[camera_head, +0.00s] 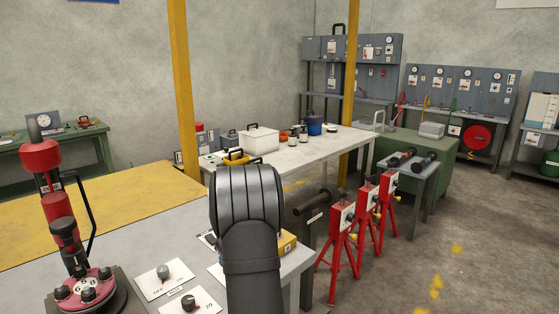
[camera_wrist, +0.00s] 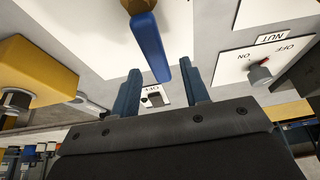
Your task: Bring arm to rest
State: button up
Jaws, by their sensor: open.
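My gripper (camera_wrist: 160,68) shows in the wrist view with its two dark blue fingers spread apart. A blue lever (camera_wrist: 150,45) with a brass-coloured nut hangs into view between and beyond the fingertips. I cannot tell its distance from them, and nothing is clearly held. In the head view, my dark arm (camera_head: 252,262) stands over the front bench and hides part of it; the fingers are hidden there. A red flanged assembly (camera_head: 62,209) stands upright at the left, with numbered bolts around its base flange (camera_head: 84,281).
Knob panels lie on the front bench, one with a grey knob (camera_head: 163,272); a panel with a red-tipped knob (camera_wrist: 260,72) is at the wrist view's right. A yellow block (camera_wrist: 38,68) is at left. Red stands (camera_head: 342,234) stand right of the bench, with open floor beyond.

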jog(key=shift+w+a+f, duration=0.1)
jog(key=shift+w+f, duration=0.15)
jog(key=shift+f, duration=0.1)
jog(key=shift+w+d+m+h, duration=0.15)
jog(key=shift+d+m+h, duration=0.15)
jog(key=shift+m, duration=0.5)
jog(key=shift+o, duration=0.5)
